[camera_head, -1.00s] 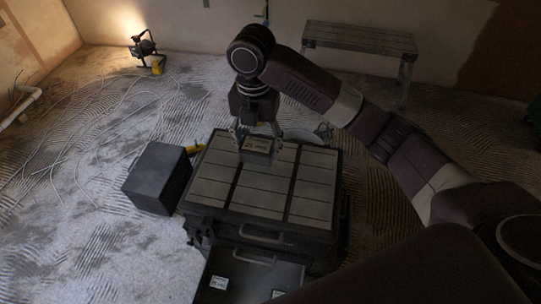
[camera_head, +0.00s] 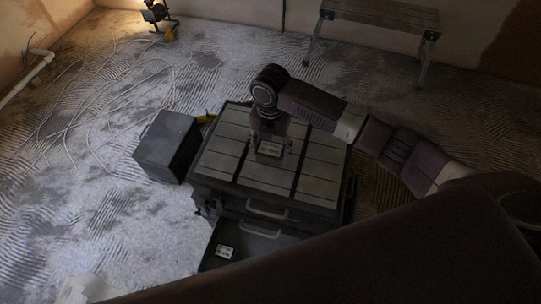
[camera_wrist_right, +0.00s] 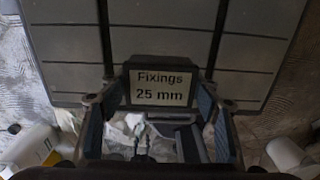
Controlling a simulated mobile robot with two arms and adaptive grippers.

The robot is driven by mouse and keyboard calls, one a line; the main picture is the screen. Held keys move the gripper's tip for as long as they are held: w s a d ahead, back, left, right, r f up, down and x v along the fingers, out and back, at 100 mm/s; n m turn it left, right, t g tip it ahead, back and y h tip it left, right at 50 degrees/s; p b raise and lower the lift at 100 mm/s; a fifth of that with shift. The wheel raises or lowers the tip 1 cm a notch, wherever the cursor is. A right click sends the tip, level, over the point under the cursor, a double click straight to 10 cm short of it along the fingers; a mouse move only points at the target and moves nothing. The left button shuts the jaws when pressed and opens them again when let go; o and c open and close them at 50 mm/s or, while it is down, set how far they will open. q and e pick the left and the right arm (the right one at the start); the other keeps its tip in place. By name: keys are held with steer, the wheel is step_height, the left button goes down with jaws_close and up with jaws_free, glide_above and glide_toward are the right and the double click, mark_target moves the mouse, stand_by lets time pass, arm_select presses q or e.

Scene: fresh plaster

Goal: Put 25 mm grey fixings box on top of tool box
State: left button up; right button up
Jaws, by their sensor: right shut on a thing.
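The 25 mm grey fixings box (camera_head: 270,150) is small and dark with a pale label. In the right wrist view the label on the box (camera_wrist_right: 160,87) reads "Fixings 25 mm". My right gripper (camera_head: 271,145) is shut on it, with one finger on each side in the wrist view (camera_wrist_right: 157,108). The tool box also fills the upper part of the wrist view (camera_wrist_right: 65,45). My left gripper is not in view.
An open drawer (camera_head: 262,235) sticks out from the tool box's front, with a small labelled box (camera_head: 224,252) in it. A dark case (camera_head: 167,147) stands left on the floor. A bench (camera_head: 380,18) and a work lamp (camera_head: 155,14) are at the back. Loose cable (camera_head: 100,90) lies on the floor.

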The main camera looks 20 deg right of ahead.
mark_target(270, 158)
steer(key=shift+f, duration=2.1)
steer(key=shift+f, duration=0.1)
steer(key=o, duration=1.4)
steer(key=shift+f, duration=0.1)
step_height(270, 158, up, 12)
steer(key=shift+r+b, duration=0.2)
steer(key=shift+b, duration=0.1)
